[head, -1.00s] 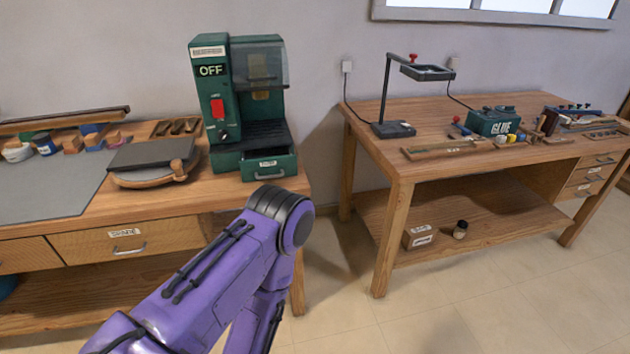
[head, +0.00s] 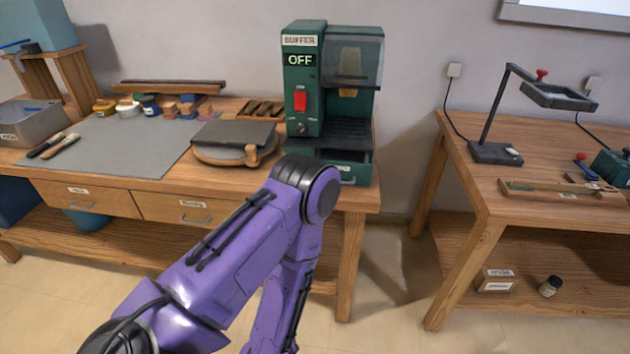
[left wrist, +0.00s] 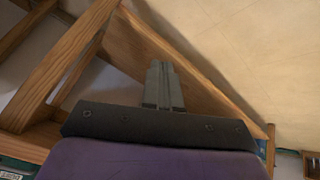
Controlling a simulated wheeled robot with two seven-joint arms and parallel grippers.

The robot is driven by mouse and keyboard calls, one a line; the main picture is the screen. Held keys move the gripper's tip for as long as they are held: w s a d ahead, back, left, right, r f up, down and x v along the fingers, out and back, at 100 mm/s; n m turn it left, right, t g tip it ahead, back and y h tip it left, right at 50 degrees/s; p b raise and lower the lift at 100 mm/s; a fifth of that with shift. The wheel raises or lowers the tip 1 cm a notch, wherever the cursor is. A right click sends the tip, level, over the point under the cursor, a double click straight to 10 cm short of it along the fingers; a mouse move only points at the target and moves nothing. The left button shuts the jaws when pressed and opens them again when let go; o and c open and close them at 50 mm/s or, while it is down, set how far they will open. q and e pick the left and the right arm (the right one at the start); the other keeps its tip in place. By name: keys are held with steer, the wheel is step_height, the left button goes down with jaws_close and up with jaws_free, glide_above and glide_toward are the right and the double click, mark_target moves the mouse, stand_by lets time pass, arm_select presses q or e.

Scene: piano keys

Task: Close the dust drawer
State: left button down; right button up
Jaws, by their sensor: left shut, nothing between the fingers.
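The green buffer machine (head: 301,110) stands on the right end of the left workbench, and its sign reads OFF. Its dust drawer (head: 358,174) sits at the base, pulled partly out, with a dark gap above its front. My purple left arm hides the drawer's left part. My left gripper is outside the head view. In the left wrist view the left gripper (left wrist: 160,70) is shut and empty, with wooden beams and floor beyond it. I cannot tell its distance from the drawer. My right gripper is in neither view.
A dark slab on a round wooden board (head: 236,143) lies left of the buffer. A second workbench (head: 475,180) with a lamp stands at the right. A floor gap (head: 395,265) separates the benches. A window frame is at upper right.

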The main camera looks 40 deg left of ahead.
arm_select(q)
steer(key=w+r+n+t+y+p, duration=0.2)
steer(key=w+r+n+t, duration=0.2)
steer(key=w+r+n, duration=0.9)
steer(key=w+r+n+t+y+p, duration=0.3)
steer(key=w+r+n, duration=0.5)
steer(key=r+n, duration=0.75)
steer(key=w+a+f+n+p, duration=0.1)
steer(key=w+a+f+p, duration=0.1)
steer(key=w+a+f, duration=0.2)
steer(key=w+a, duration=0.3)
steer(key=w, duration=0.4)
steer(key=shift+w+t, duration=0.2)
steer(key=shift+t, duration=0.2)
steer(key=shift+f+n, duration=0.1)
steer(key=shift+n, duration=0.15)
